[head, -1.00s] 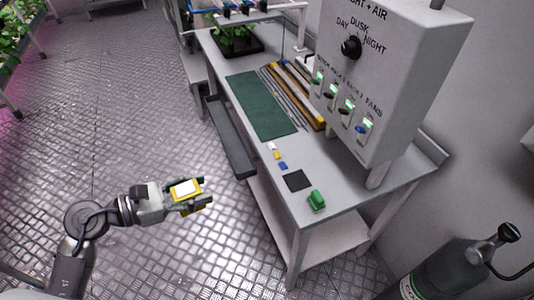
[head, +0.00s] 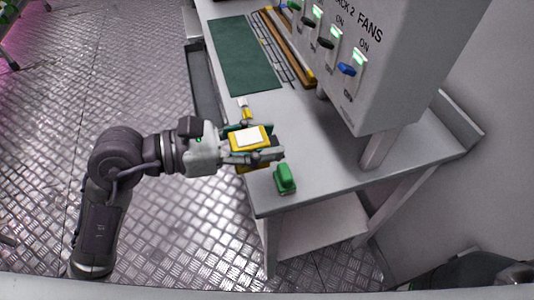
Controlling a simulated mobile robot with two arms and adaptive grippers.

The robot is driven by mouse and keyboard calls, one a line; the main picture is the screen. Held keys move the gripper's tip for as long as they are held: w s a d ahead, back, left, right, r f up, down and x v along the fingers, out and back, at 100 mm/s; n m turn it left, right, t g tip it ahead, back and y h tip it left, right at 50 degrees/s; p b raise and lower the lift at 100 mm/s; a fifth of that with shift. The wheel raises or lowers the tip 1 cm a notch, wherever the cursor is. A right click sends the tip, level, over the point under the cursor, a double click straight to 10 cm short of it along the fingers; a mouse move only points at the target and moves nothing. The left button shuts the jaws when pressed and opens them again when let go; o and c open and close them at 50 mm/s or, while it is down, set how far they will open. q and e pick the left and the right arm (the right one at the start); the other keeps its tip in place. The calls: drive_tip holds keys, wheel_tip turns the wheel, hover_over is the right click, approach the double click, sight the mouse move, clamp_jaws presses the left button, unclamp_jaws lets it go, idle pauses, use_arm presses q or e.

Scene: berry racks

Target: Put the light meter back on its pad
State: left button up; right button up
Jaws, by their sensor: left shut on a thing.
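The light meter (head: 250,137) is a yellow block with a pale face. My left gripper (head: 257,146) is shut on it and holds it with the pale face up, over the near end of the grey bench (head: 318,160). I cannot tell the gap between the meter and the bench top. The dark square pad seen earlier is hidden behind the gripper and the meter. My right gripper is not in view.
A green block (head: 285,178) stands on the bench close to the fingertips. A green mat (head: 244,55) lies farther back. The grey control box (head: 385,65) overhangs the bench at the right. Bare bench top lies right of the green block.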

use_arm(q)
drive_tip(key=w+f, duration=0.2)
drive_tip(key=w, duration=0.1)
drive_tip(key=w+d+f, duration=0.1)
drive_tip(key=w+f, duration=0.1)
drive_tip(key=w, duration=0.2)
drive_tip(key=w+d+f, duration=0.1)
drive_tip(key=w+f, duration=0.2)
drive_tip(key=w, duration=0.1)
drive_tip(key=shift+w+d, duration=0.1)
drive_tip(key=shift+d, duration=0.15)
drive_tip(key=shift+f, duration=1.9)
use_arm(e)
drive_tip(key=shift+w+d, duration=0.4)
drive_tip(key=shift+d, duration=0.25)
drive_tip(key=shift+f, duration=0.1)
use_arm(q)
drive_tip(key=shift+f, duration=0.2)
drive_tip(key=o, duration=1.2)
drive_tip(key=shift+o, duration=0.2)
drive_tip(key=shift+r, duration=0.1)
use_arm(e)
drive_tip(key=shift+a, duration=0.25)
